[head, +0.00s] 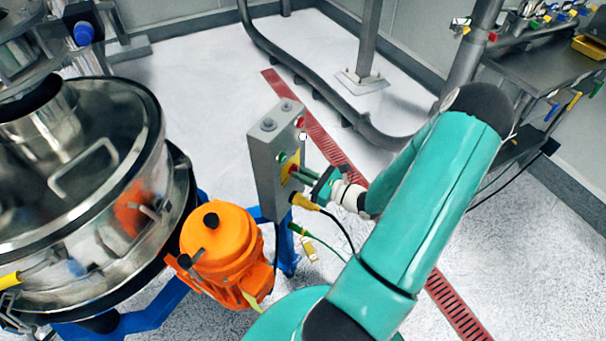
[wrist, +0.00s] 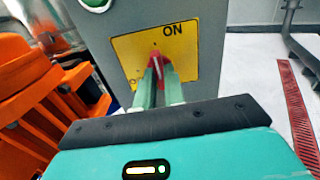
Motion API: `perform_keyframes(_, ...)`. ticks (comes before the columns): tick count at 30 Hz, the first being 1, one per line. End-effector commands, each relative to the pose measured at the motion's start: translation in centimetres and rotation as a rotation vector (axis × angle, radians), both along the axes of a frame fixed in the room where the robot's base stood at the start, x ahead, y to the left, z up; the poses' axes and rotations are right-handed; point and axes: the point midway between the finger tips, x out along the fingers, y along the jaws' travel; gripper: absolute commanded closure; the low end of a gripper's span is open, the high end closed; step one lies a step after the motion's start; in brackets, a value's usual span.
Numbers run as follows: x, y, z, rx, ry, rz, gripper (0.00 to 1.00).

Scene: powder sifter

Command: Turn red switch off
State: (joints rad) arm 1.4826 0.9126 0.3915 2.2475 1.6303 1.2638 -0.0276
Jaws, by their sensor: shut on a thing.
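The red switch (wrist: 155,60) sits on a yellow plate (wrist: 188,48) marked "ON" on the face of a grey control box (head: 264,158). In the wrist view its white pointer line stands close to upright, tilted slightly. My gripper (wrist: 158,80) is at the switch with its two pale green fingers shut on the knob. In the head view my gripper (head: 300,175) reaches the box from the right, and the switch is mostly hidden by the fingers.
A green button (wrist: 95,3) is above the plate. An orange motor (head: 215,245) and a large steel sifter (head: 90,190) stand left of the box. Cables (head: 335,220) hang below it. Open floor with a red drain grate (head: 325,140) lies behind and right.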

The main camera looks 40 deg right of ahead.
Motion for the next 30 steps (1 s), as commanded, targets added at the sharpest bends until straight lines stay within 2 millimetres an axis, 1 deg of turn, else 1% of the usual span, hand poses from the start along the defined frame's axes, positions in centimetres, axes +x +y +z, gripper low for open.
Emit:
perform_keyframes(5, 0.02, 0.03, -0.01, -0.072, -0.019, 0.001, 1.00)
perform_keyframes(11, 0.03, 0.01, 0.00, -0.211, -0.058, 0.001, 1.00)
perform_keyframes(30, 0.02, 0.05, -0.03, -0.792, -0.220, 0.002, 1.00)
